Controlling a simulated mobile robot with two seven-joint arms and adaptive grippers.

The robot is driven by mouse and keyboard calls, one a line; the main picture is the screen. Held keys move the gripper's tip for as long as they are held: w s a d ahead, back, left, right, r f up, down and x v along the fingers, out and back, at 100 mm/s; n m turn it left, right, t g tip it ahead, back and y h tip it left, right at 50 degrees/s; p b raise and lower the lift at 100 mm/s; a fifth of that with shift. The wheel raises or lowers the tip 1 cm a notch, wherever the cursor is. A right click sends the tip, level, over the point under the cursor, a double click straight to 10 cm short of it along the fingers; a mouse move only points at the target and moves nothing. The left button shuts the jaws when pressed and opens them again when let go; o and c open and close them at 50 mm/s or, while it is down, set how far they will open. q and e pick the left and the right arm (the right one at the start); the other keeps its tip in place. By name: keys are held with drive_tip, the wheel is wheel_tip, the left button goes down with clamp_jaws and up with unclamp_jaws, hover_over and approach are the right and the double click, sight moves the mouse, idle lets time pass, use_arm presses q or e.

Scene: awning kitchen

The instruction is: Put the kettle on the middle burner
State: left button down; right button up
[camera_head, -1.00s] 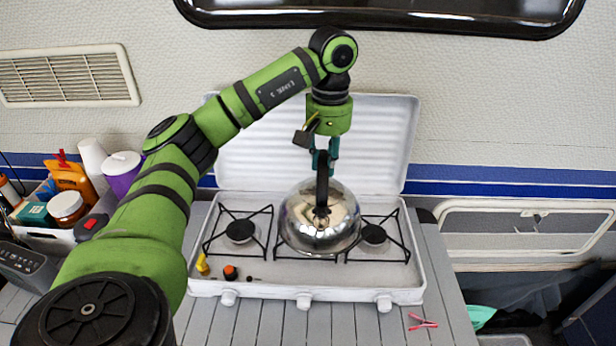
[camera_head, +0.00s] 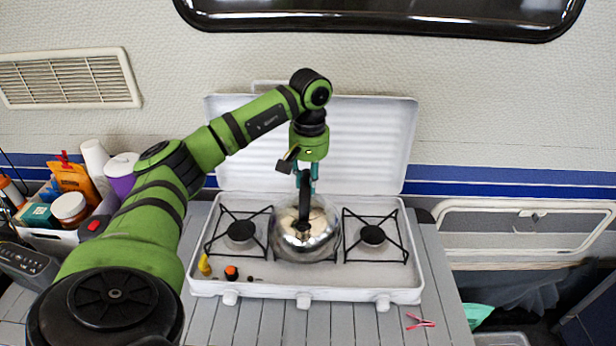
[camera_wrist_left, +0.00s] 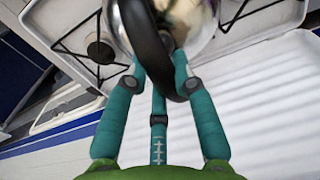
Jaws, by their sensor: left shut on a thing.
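The shiny metal kettle (camera_head: 306,240) with a black handle is over the middle burner of the white stove (camera_head: 355,290). The middle burner is mostly hidden beneath it; only some grate wire shows at its sides. I cannot tell if the kettle rests on the grate or hangs just above. My left gripper (camera_head: 306,183) is shut on the kettle's black handle from above. In the left wrist view the teal fingers (camera_wrist_left: 160,90) close around the handle (camera_wrist_left: 148,45), with the kettle body (camera_wrist_left: 190,22) beyond. My right gripper is not in view.
The left burner (camera_head: 241,231) and right burner (camera_head: 372,235) are bare. A yellow item (camera_head: 204,265) and an orange-black one (camera_head: 231,273) lie at the stove's front left. A box of containers (camera_head: 60,236) stands left. The raised lid (camera_head: 370,140) is behind.

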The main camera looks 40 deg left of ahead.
use_arm(q)
drive_tip(key=c, duration=1)
unclamp_jaws()
drive_tip(key=shift+s, duration=0.1)
wheel_tip(320, 180, up, 4)
drive_tip(key=shift+d+r+b, duration=0.1)
drive_tip(key=shift+r+b, duration=0.1)
drive_tip(key=shift+b, duration=0.8)
wheel_tip(320, 180, up, 8)
drive_tip(key=shift+f+p, duration=0.15)
drive_tip(key=shift+p, duration=0.85)
